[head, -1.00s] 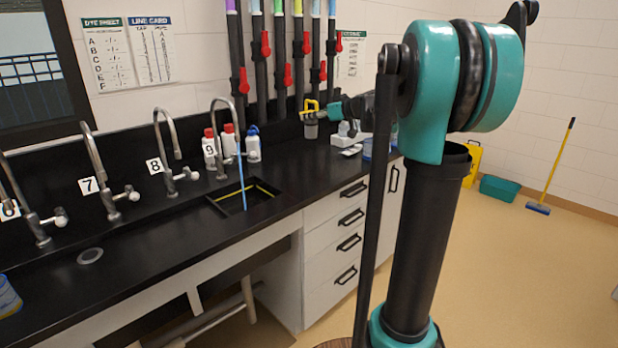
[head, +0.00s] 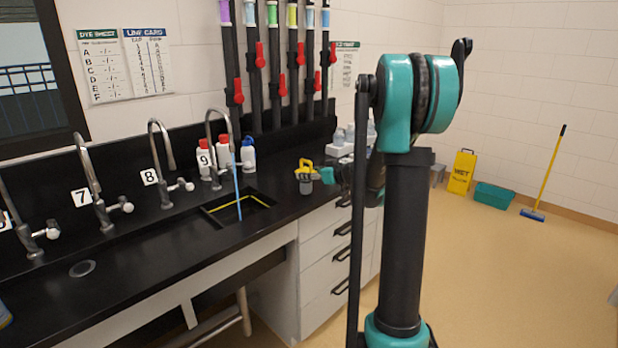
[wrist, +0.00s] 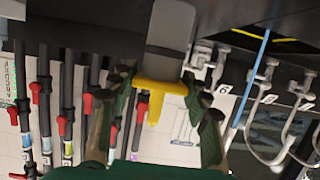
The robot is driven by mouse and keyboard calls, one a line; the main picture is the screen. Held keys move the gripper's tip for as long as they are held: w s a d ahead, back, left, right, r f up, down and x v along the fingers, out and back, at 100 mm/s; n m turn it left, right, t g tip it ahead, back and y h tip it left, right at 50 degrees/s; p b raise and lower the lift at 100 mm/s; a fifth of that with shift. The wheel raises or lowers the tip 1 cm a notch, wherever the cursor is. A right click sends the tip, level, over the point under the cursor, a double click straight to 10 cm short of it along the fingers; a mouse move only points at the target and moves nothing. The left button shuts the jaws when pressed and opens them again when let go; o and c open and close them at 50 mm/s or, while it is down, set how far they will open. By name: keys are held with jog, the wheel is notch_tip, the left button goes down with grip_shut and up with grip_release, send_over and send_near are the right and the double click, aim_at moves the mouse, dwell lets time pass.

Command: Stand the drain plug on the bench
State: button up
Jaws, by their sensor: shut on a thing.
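The drain plug (head: 306,186) has a grey cylindrical body with a yellow handle on top. In the head view it is upright or nearly so, in front of the right part of the black bench (head: 283,205). I cannot tell whether its base touches the bench. My gripper (head: 314,174) is shut on the plug's yellow part from the right. In the wrist view the grey plug body (wrist: 170,35) and its yellow flange and stem show between the fingers of my gripper (wrist: 158,100). The fingers partly hide the yellow part.
A sink opening (head: 262,194) with a blue stream from tap 9 lies left of the plug. Red-capped and blue-capped bottles (head: 248,155) stand behind the sink. A white rack (head: 340,150) stands behind the gripper.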

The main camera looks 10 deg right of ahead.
jog(key=shift+f, duration=0.55)
jog(key=o, duration=1.4)
jog(key=shift+f, duration=0.1)
